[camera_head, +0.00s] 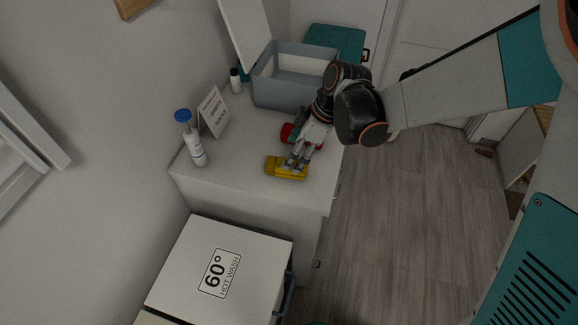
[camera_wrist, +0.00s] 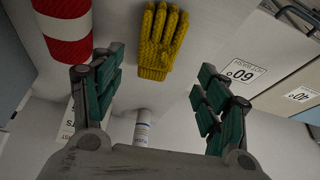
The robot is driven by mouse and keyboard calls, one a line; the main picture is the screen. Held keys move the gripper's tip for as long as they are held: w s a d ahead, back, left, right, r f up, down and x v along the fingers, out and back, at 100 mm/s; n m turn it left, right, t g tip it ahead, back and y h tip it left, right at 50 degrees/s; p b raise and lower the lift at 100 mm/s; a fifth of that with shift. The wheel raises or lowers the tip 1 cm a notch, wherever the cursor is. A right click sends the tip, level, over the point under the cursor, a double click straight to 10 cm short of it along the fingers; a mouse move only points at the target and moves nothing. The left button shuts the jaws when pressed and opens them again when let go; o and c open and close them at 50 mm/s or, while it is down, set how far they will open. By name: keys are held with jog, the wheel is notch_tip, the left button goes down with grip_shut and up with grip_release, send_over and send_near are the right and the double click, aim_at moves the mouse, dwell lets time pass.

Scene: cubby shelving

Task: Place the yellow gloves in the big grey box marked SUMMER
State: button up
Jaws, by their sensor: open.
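The yellow gloves (camera_head: 286,168) lie flat on the white cabinet top near its front edge. They also show in the wrist view (camera_wrist: 162,42), beyond and between my open fingers. My gripper (camera_head: 295,160) is open above the gloves, fingers pointing down; in the wrist view (camera_wrist: 152,95) nothing is between its fingertips. In the head view the fingers partly overlap the gloves, and I cannot tell whether they touch.
A red and white object (camera_wrist: 66,30) lies close to the gloves. A white bottle with a blue cap (camera_head: 195,145), a sign card (camera_head: 214,112) and a small bottle (camera_head: 235,80) stand along the wall. A lower white box (camera_head: 190,262) marked 60° HOT WASH is in front.

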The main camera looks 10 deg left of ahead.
aim_at(273, 164)
jog(key=shift+w+b+x, duration=0.1)
jog(key=shift+b+x, duration=0.6)
jog(key=shift+x, duration=1.05)
jog(key=shift+w+b+x, duration=0.15)
jog(key=shift+b+x, duration=0.55)
jog(key=shift+x, duration=1.05)
jog(key=shift+d, duration=0.15)
jog(key=c, duration=1.3)
jog(key=shift+o, duration=0.2)
